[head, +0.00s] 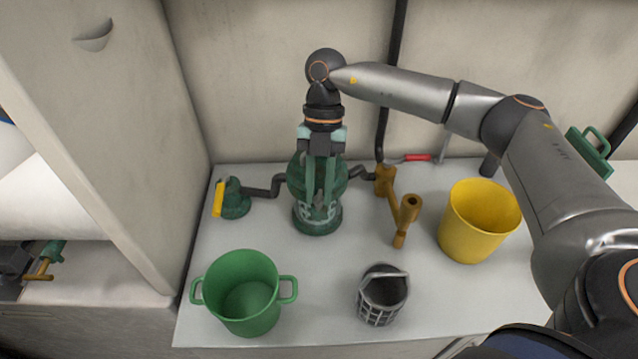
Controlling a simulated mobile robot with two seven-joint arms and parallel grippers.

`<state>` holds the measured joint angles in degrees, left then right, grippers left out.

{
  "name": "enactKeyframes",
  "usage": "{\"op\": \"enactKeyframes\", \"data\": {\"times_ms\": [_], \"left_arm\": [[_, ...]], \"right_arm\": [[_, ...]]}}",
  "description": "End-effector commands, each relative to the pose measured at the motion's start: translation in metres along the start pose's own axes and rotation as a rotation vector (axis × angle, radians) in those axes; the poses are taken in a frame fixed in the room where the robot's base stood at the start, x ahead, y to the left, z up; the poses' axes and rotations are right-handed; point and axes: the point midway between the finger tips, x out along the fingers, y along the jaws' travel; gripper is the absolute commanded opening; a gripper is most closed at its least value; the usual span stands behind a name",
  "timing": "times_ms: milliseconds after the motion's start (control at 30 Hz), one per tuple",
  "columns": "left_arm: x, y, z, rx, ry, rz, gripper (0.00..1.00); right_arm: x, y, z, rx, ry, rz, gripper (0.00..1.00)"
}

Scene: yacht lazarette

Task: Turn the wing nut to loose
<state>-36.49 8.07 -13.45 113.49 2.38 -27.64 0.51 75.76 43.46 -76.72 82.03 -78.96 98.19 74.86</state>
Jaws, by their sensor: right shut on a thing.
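A green strainer housing (299,181) with a clear caged lower part stands on the white bench against the back wall. My right gripper (319,198) points straight down in front of and over this housing. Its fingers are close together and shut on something. I take this to be the wing nut, but the fingers hide it, so its shape and angle cannot be seen. My left gripper is not in view.
Left of the housing is a green valve (235,202) with a yellow handle; right, a brass valve (409,212) and red-handled lever (418,157). A green pot (243,322), grey basket (379,308) and yellow bucket (468,241) stand nearby. A tall cabinet (130,120) bounds the left.

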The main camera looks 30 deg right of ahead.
Motion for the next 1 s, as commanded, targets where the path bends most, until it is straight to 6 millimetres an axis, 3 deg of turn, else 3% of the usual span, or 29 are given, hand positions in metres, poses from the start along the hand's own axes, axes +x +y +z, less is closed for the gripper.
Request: {"op": "enactKeyframes", "data": {"times_ms": [200, 233, 500, 800, 1000], "left_arm": [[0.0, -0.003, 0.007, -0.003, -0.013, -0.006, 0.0], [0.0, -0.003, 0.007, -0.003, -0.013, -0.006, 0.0], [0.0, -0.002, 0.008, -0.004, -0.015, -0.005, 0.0], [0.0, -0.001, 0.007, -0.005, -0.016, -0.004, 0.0], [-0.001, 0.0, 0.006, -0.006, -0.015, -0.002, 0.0]], "right_arm": [[-0.001, 0.0, 0.001, 0.002, -0.002, 0.001, 0.0], [-0.001, 0.0, 0.001, 0.002, -0.002, 0.001, 0.27], [0.0, 0.0, 0.001, 0.002, -0.001, 0.001, 0.56], [-0.003, 0.0, 0.001, 0.001, -0.001, 0.002, 0.56], [-0.032, 0.001, 0.0, 0.002, -0.003, 0.004, 0.56]]}}
